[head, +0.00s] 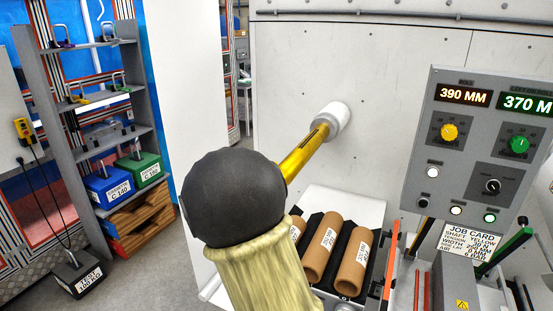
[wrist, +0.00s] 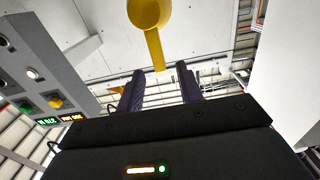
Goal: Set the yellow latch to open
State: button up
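A yellow shaft (head: 305,150) sticks out of the pale wall from a white collar, with a dark slot along it. Its near end is hidden behind my arm. In the wrist view a yellow round end (wrist: 150,13) with a flat yellow lever (wrist: 155,50) shows at the top. This appears to be the latch; its setting cannot be told. My gripper (wrist: 160,80) has its two dark fingers apart, with nothing between them. The lever's tip shows above the gap between the fingers, apparently clear of both. The gripper is hidden in the head view.
A grey control panel (head: 482,150) with knobs and displays stands at the right, above a job card (head: 470,241). Brown rolls (head: 322,246) lie on a rack below the shaft. A grey shelf (head: 97,106) with blue and green bins stands left. The floor (head: 150,265) between is partly clear.

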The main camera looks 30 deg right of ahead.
jog(key=p+x, duration=0.2)
jog(key=x, duration=0.4)
jog(key=shift+w+d, duration=0.25)
jog(key=shift+d, duration=0.05)
jog(key=shift+c, duration=0.3)
grip_shut()
